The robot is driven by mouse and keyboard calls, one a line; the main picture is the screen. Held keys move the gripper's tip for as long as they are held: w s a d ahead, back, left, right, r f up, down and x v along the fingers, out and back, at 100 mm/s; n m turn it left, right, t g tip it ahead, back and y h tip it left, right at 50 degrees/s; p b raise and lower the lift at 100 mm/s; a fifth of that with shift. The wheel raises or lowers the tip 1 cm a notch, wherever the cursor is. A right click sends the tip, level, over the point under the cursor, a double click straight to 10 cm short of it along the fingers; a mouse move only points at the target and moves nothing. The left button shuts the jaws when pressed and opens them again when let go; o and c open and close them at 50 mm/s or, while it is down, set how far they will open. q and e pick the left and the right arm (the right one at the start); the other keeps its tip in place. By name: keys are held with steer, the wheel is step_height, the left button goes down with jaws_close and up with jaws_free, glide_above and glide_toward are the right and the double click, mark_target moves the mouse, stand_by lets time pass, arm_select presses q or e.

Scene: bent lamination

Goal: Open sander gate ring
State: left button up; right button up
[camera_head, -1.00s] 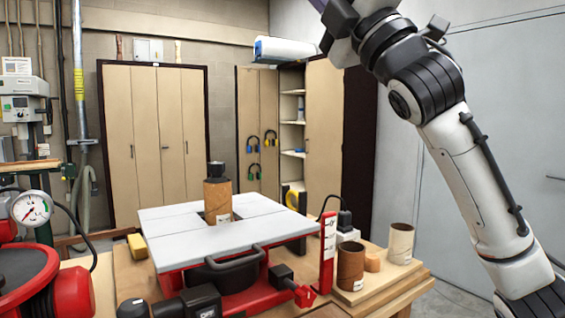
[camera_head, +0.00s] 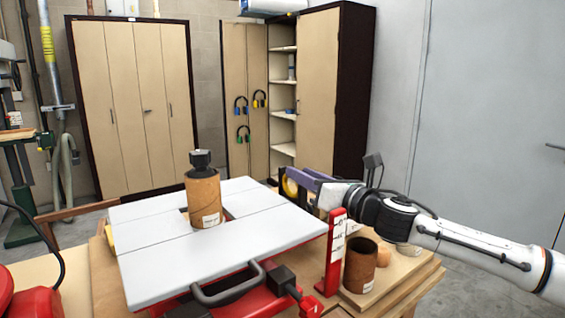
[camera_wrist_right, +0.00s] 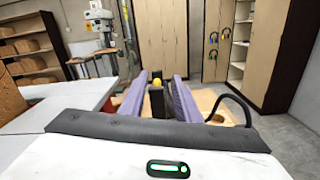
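A yellow ring-like part (camera_head: 291,188), possibly the gate ring, stands at the right rear of the sander table (camera_head: 150,275), partly hidden by my right gripper (camera_head: 292,174). In the right wrist view a yellow piece (camera_wrist_right: 157,82) on a dark upright shows between the purple fingers of the right gripper (camera_wrist_right: 161,77). These fingers are apart, with visible gaps beside the upright; contact is not visible. The brown sanding drum (camera_head: 203,196) stands upright in the table's middle opening. My left gripper is out of view.
A red upright with a white scale (camera_head: 335,250) and a brown sleeve (camera_head: 360,265) stand just in front of my right arm. A black cable (camera_wrist_right: 240,105) curves right of the fingers. Tall cabinets (camera_head: 130,105) stand behind. The tabletop beside the drum is clear.

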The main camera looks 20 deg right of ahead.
mark_target(283, 195)
steer(key=shift+a+f+n, duration=0.3)
steer(key=shift+f, duration=0.25)
steer(key=shift+w+a, duration=0.15)
steer(key=shift+w, duration=0.2)
steer(key=shift+p+x, duration=0.35)
steer(key=shift+x, duration=2.85)
steer(key=shift+f, duration=0.1)
jaws_close()
